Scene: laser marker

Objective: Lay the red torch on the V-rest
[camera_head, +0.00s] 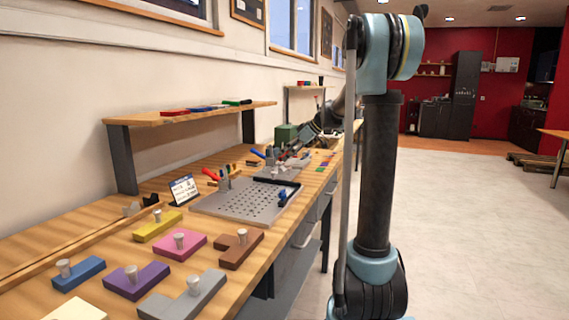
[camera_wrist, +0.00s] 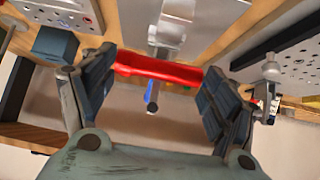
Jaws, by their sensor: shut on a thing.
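My gripper (camera_wrist: 155,95) is shut on the red torch (camera_wrist: 158,68), which lies crosswise between its two dark fingers in the wrist view. In the head view my gripper (camera_head: 288,154) is small, far along the workbench and over its surface; the torch cannot be made out there. A grey metal piece (camera_wrist: 172,22) shows just beyond the torch in the wrist view. I cannot tell whether it is the V-rest or whether the torch touches it. A blue piece with a dark end (camera_wrist: 151,100) shows beneath the torch.
The workbench (camera_head: 105,228) carries several coloured blocks with pegs, such as a purple block (camera_head: 136,280). A shelf (camera_head: 190,115) runs above. A green box (camera_head: 285,133) stands near my gripper.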

